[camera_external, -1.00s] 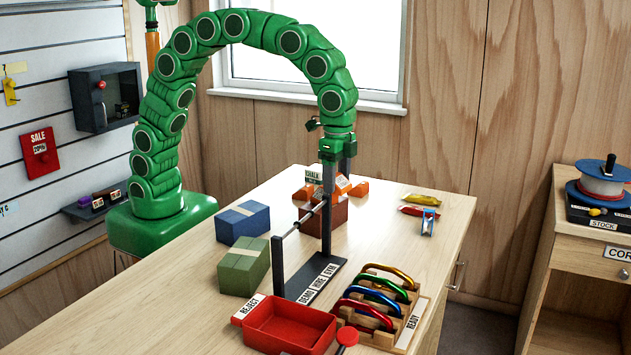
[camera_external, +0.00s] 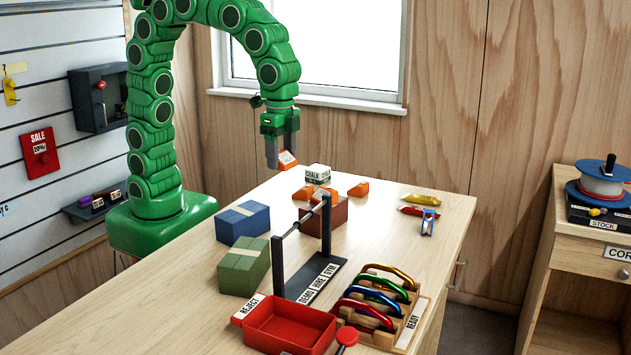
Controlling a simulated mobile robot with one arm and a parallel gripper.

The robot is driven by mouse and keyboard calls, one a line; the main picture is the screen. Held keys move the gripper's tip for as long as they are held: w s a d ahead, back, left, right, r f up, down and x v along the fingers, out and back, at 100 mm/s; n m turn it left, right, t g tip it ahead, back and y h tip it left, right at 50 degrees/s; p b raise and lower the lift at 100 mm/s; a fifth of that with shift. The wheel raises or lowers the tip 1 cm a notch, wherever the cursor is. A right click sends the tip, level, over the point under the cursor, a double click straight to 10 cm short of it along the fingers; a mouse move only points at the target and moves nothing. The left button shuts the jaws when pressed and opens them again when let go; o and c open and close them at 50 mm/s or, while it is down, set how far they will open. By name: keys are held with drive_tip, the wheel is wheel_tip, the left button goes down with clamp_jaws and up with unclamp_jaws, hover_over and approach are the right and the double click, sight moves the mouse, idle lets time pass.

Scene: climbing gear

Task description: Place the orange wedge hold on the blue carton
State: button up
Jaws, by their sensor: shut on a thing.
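My gripper (camera_external: 281,158) points down above the back of the table, shut on an orange hold (camera_external: 287,161) that carries a small white label. The held piece is clear of the table, behind and to the right of the blue carton (camera_external: 243,223). The blue carton sits at the table's left side with a pale tape strip along its top, and nothing lies on it. Other orange holds lie near the brown-red box, one to its left (camera_external: 303,192) and one to its right (camera_external: 359,189). The exact shape of the held piece is too small to tell.
A green carton (camera_external: 243,266) stands just in front of the blue one. A dark bar stand (camera_external: 316,279) rises mid-table before the brown-red box (camera_external: 333,212). A white chalk block (camera_external: 318,174) stands behind. A red tray (camera_external: 289,325) and a carabiner rack (camera_external: 411,318) are at the front.

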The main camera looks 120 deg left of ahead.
drive_tip(key=s+d+r+n, duration=0.1)
drive_tip(key=s+d, duration=0.1)
drive_tip(key=s, duration=0.9)
drive_tip(key=s+d+r, duration=0.1)
drive_tip(key=s+d, duration=0.1)
drive_tip(key=s, duration=1)
hover_over(240, 211)
drive_tip(key=f, duration=0.9)
drive_tip(key=shift+s+f, duration=0.25)
drive_tip(key=shift+w+f, duration=0.2)
drive_tip(key=shift+f, duration=1.6)
drive_tip(key=shift+f, duration=0.15)
drive_tip(key=o, duration=1.1)
